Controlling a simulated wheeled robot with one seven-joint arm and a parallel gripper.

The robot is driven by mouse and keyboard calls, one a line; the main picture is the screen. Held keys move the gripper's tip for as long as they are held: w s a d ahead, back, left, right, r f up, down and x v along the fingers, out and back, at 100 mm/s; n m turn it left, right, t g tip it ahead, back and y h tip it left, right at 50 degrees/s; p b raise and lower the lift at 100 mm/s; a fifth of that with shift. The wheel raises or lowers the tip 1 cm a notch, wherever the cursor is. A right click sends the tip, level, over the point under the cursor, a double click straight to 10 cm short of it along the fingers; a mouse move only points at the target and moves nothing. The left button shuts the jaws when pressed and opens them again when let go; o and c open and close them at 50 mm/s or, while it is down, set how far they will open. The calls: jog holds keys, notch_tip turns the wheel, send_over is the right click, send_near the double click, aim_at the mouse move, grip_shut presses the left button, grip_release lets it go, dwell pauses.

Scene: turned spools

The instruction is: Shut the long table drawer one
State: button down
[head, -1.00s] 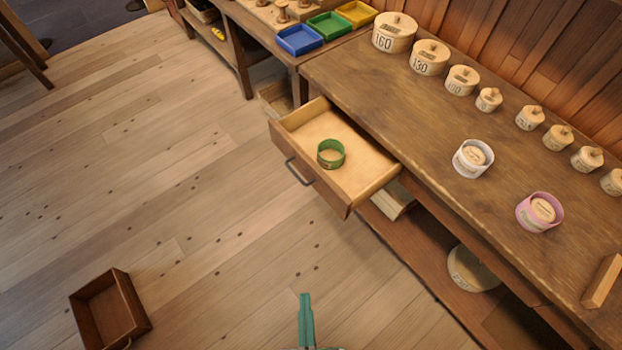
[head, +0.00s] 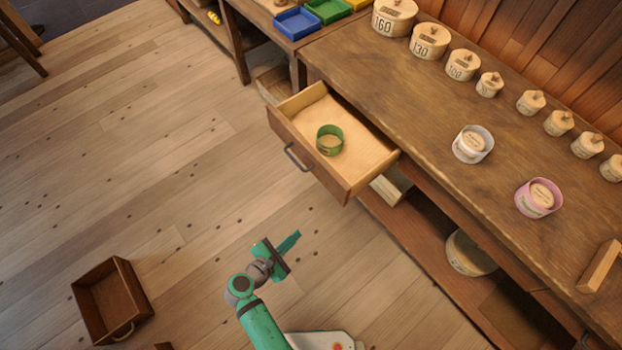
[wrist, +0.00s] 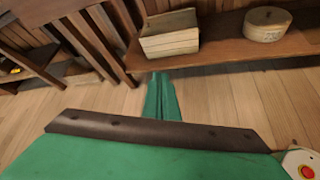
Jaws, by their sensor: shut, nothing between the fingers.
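The long table drawer (head: 321,172) is pulled out from the long table (head: 420,110) in the head view. Its front has a dark bar handle (head: 297,158). A green round band or box (head: 330,140) sits inside it. My gripper (head: 290,241) is shut and empty, in front of and below the drawer, apart from it. In the wrist view my gripper's fingers (wrist: 162,98) point toward a lower shelf (wrist: 225,48); the drawer is not clearly seen there.
A loose brown drawer-like box (head: 112,300) lies on the floor at lower left. Lidded round boxes, a white tub (head: 472,144) and a pink tub (head: 538,198) stand on the table. A wooden box (wrist: 170,34) is on the lower shelf. Floor left of the drawer is clear.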

jog(key=w+a+r+n+h, duration=0.2)
jog(key=w+r+h, duration=0.15)
jog(key=r, duration=0.25)
jog(key=t+h, duration=0.1)
jog(key=h, duration=0.2)
send_near(320, 173)
jog(key=x, duration=0.6)
jog(key=shift+w+d+f, duration=0.15)
jog(key=shift+d+f, duration=0.05)
jog(key=shift+f, duration=0.1)
